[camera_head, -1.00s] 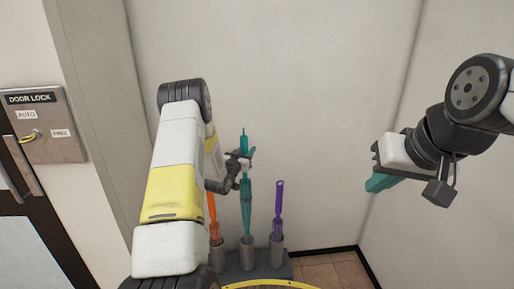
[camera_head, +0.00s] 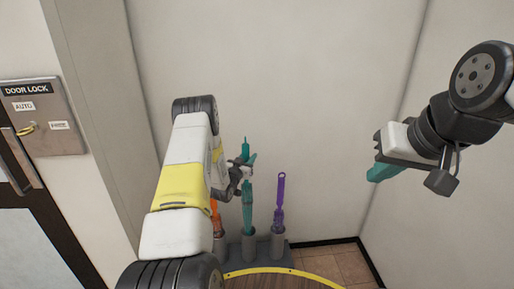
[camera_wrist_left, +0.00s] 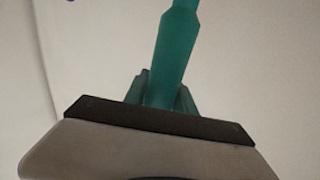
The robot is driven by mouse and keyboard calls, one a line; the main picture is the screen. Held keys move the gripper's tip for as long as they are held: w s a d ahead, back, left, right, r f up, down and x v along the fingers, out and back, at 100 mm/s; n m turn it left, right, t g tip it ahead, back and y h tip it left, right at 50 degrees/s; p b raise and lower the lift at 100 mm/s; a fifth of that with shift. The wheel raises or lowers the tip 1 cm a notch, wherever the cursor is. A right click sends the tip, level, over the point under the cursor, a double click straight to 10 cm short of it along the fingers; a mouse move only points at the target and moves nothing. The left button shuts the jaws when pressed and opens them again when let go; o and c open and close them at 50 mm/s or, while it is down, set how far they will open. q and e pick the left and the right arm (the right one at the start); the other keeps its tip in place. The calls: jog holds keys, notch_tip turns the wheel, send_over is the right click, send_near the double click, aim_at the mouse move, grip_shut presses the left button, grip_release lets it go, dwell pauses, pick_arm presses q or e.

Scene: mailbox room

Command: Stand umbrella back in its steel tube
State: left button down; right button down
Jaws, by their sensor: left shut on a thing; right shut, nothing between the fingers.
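The teal umbrella (camera_head: 248,207) stands upright in the head view, its lower end at the mouth of the middle steel tube (camera_head: 249,246) and apparently inside it; the tip is hidden. My left gripper (camera_head: 246,172) is shut on the umbrella's upper part. The wrist view shows the umbrella (camera_wrist_left: 177,45) rising from between the teal fingers of my left gripper (camera_wrist_left: 160,95). My right gripper (camera_head: 378,171) is shut and empty, in the air at the right, well away from the tubes.
An orange umbrella (camera_head: 215,217) stands in the left tube, partly behind my left arm. A purple umbrella (camera_head: 280,205) stands in the right tube (camera_head: 278,243). The tubes share a dark base (camera_head: 289,258) near the corner. A door lock panel (camera_head: 43,118) is at the left.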

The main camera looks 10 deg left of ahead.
aim_at(245, 192)
pick_arm(q)
jog(key=shift+f, duration=7.75)
jog(key=c, duration=0.9)
grip_release()
jog(key=shift+c, duration=0.2)
jog(key=shift+s, duration=0.1)
jog(key=s, duration=0.3)
jog(key=s+a, duration=0.1)
jog(key=s, duration=0.3)
jog(key=shift+s+a, duration=0.2)
jog(key=shift+s, duration=0.05)
